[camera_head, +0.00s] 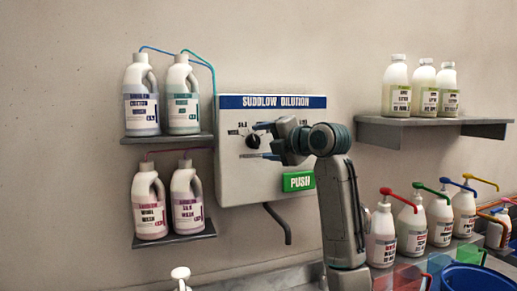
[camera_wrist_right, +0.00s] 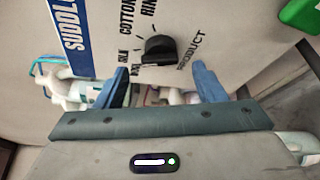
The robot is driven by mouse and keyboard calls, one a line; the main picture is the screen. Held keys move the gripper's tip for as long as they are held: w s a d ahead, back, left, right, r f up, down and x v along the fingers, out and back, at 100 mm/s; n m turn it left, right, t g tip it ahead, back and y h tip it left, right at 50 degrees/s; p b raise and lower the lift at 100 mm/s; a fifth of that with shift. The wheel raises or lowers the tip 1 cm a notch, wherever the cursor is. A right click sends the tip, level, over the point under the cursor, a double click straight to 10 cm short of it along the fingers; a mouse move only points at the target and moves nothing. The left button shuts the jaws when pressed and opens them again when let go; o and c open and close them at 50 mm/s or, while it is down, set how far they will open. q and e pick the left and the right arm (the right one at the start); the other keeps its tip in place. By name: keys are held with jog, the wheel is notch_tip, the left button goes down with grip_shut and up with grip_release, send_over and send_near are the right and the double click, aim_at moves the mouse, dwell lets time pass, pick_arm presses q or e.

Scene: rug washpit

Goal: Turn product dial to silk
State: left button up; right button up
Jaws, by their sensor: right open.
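The product dial (camera_head: 252,141) is a small black knob on the white front of the Suddlow Dilution dispenser (camera_head: 230,178). In the right wrist view, the dial (camera_wrist_right: 158,47) has silk, cotton and other printed labels around it and the word product to its right. I cannot tell surely which label it points to. My right gripper (camera_head: 264,141) is in front of the panel, just right of the dial. In the right wrist view, its blue fingers (camera_wrist_right: 160,69) are spread and empty, with the dial between and beyond them, apparently untouched. My left gripper is out of view.
A green push button (camera_head: 298,181) is at the panel's lower right, and a grey spout (camera_head: 279,222) hangs below. Bottles stand on two left shelves (camera_head: 176,239) and an upper right shelf (camera_head: 380,126). Pump bottles (camera_head: 412,230) and a blue bucket (camera_head: 475,279) are at lower right.

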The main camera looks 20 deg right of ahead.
jog(key=f+b+v, duration=0.1)
jog(key=b+v, duration=0.1)
jog(key=v, duration=0.5)
jog(key=shift+s+r, duration=0.15)
jog(key=shift+r, duration=0.3)
jog(key=shift+d, duration=0.15)
